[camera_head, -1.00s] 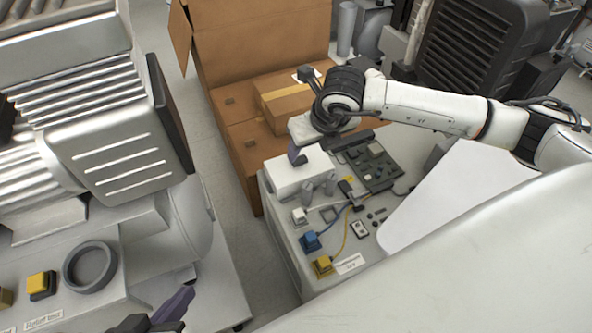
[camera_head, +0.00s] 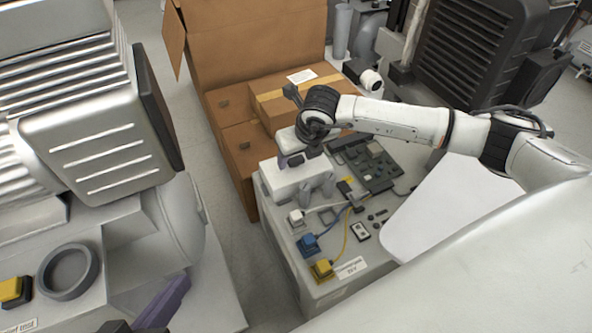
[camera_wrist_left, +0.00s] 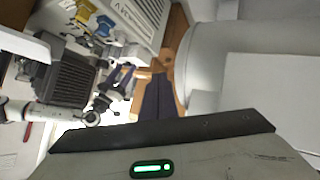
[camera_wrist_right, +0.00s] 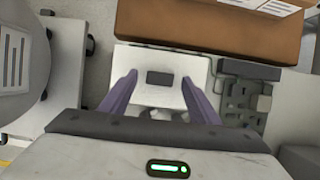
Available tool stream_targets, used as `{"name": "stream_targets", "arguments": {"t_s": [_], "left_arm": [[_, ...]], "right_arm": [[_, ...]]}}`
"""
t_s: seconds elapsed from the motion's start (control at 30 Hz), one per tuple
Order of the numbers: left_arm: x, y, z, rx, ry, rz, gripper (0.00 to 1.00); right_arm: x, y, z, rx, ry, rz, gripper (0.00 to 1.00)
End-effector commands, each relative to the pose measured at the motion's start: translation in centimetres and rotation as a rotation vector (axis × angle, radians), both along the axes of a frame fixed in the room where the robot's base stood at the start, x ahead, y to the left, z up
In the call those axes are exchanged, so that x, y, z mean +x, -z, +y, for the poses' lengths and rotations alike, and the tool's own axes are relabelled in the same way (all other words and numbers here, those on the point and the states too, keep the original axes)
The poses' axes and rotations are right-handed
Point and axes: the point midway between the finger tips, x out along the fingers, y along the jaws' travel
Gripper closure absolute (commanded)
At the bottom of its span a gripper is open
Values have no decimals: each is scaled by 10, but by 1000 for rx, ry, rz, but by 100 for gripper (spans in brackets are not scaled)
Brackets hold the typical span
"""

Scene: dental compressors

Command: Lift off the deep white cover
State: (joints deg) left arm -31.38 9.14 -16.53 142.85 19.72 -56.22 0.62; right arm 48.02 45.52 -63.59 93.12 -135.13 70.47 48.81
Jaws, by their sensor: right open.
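The deep white cover (camera_head: 290,182) is a white box at the far left of the grey bench unit. In the right wrist view the cover (camera_wrist_right: 197,66) has a dark rectangular patch (camera_wrist_right: 160,78) on top. My right gripper (camera_head: 297,160) is over the cover, pointing down. In the right wrist view its purple fingers (camera_wrist_right: 159,79) are open, one on each side of the dark patch; I cannot tell whether they touch the cover. My left gripper (camera_head: 160,305) is at the lower left of the head view, away from the cover. Its fingers (camera_wrist_left: 157,97) look closed together and empty.
Cardboard boxes (camera_head: 300,98) stand just behind the cover. A dark circuit panel (camera_head: 372,168) lies to its right. White, blue (camera_head: 309,243) and yellow (camera_head: 322,268) plugs with cables sit in front. A large grey compressor (camera_head: 120,140) fills the left side.

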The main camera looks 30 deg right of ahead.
Motion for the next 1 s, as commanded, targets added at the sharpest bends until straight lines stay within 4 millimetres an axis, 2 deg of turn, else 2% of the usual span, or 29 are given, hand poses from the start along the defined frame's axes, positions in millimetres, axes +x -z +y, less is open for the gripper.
{"name": "stream_targets", "arguments": {"t_s": [0.07,0.4,0.63,0.73,0.87,1.0], "left_arm": [[0,0,0,0,0,0,100],[0,-1,0,0,1,-1,100],[0,-1,0,0,1,-1,100],[0,-4,0,4,1,-1,100],[0,-6,3,28,0,9,100],[-2,7,9,75,-1,47,100]], "right_arm": [[0,-1,0,0,0,0,44],[0,-1,0,0,0,0,100],[0,-2,0,1,0,-1,100],[1,-9,0,1,1,-2,100],[1,-32,0,2,-1,-4,100],[1,-62,0,1,0,-4,100]]}}
